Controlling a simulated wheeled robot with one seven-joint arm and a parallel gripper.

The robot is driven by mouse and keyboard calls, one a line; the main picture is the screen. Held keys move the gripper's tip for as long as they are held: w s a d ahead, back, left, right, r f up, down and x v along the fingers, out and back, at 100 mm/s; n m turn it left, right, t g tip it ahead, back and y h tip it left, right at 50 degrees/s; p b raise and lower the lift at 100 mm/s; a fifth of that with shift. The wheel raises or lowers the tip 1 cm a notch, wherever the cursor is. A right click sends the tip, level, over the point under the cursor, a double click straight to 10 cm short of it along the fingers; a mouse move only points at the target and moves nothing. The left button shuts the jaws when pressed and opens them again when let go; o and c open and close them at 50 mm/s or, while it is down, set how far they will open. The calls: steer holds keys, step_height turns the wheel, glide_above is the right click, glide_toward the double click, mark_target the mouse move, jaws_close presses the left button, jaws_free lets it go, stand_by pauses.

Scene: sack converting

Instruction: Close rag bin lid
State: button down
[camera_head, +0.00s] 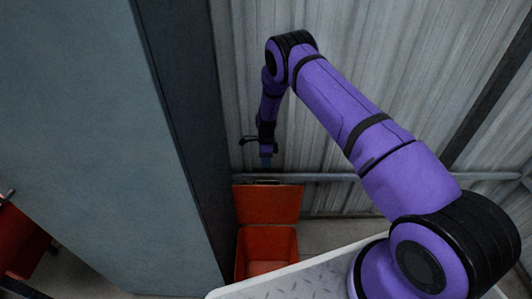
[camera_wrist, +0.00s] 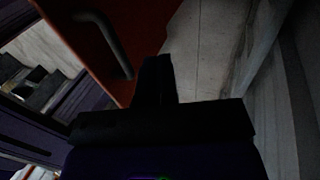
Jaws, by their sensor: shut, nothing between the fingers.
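The rag bin (camera_head: 267,250) is an orange-red box on the floor at the bottom centre of the head view, open at the top. Its lid (camera_head: 268,204) stands raised at the back, near the corrugated wall. A dark handle bar (camera_head: 267,182) shows at the lid's top edge; the bar (camera_wrist: 106,44) also shows in the wrist view, on the red lid (camera_wrist: 80,22). My gripper (camera_head: 265,161) points down just above the lid's top edge, apart from the handle as far as I can tell. In the wrist view my gripper (camera_wrist: 158,62) is shut and empty, beside the lid.
A grey-blue cabinet or panel (camera_head: 110,130) rises close to the left of the bin. A corrugated metal wall (camera_head: 380,60) with a horizontal rail (camera_head: 335,178) is behind it. A red object (camera_head: 22,245) is at the far left. Some floor is bare right of the bin.

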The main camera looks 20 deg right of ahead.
steer(key=s, duration=0.1)
steer(key=s+a+f, duration=0.1)
steer(key=s, duration=0.2)
steer(key=shift+s+a+f, duration=0.25)
